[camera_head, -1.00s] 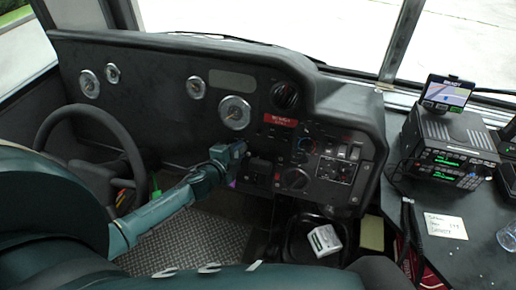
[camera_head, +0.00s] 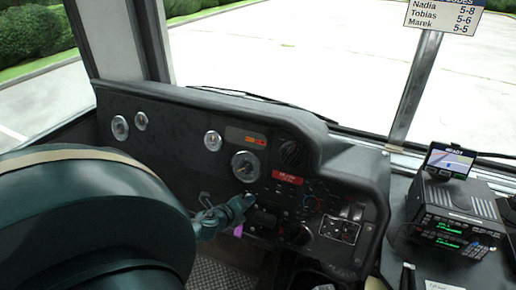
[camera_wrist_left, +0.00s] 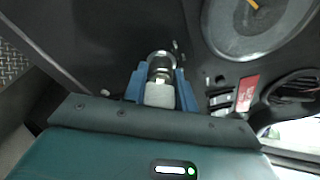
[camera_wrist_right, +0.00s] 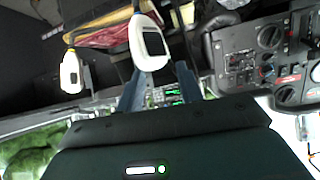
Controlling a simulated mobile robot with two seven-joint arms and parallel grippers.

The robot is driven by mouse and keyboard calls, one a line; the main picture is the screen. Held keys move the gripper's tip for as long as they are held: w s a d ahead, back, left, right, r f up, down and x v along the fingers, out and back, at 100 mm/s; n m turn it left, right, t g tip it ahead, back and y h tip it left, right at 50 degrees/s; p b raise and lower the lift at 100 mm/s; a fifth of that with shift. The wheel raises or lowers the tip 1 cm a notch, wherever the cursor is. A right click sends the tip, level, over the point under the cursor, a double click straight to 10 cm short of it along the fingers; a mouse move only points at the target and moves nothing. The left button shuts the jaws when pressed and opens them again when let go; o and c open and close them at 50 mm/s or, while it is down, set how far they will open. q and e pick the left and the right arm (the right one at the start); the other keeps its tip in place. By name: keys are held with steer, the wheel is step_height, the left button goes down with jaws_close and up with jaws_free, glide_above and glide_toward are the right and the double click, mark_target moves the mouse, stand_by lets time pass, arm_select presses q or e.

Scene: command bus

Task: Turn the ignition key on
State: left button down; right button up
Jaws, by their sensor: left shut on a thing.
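The ignition key's pale grey head (camera_wrist_left: 160,96) sits between the blue fingers of my left gripper (camera_wrist_left: 160,88), which is shut on it. The key is in the round metal ignition switch (camera_wrist_left: 161,64) on the dark dashboard. In the head view my left gripper (camera_head: 243,203) is at the panel just below a large gauge (camera_head: 245,166), and hides the key there. My right gripper (camera_wrist_right: 160,90) is open, with its fingers apart and nothing held between them. It is not in the head view.
An indicator strip (camera_head: 245,138) above the gauge shows lit orange-red lamps. A red label (camera_head: 288,177) and several knobs and switches lie to the right. A radio stack (camera_head: 455,215) with a small screen stands far right. White handheld devices (camera_wrist_right: 148,42) show beyond my right gripper.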

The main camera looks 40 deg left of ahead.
arm_select(q)
steer(key=shift+r, duration=0.1)
stand_by(0.5)
steer(key=c, duration=1.1)
jaws_free()
steer(key=shift+s, duration=0.1)
steer(key=v, duration=1.3)
steer(key=shift+r+p, duration=0.1)
steer(key=shift+p, duration=0.25)
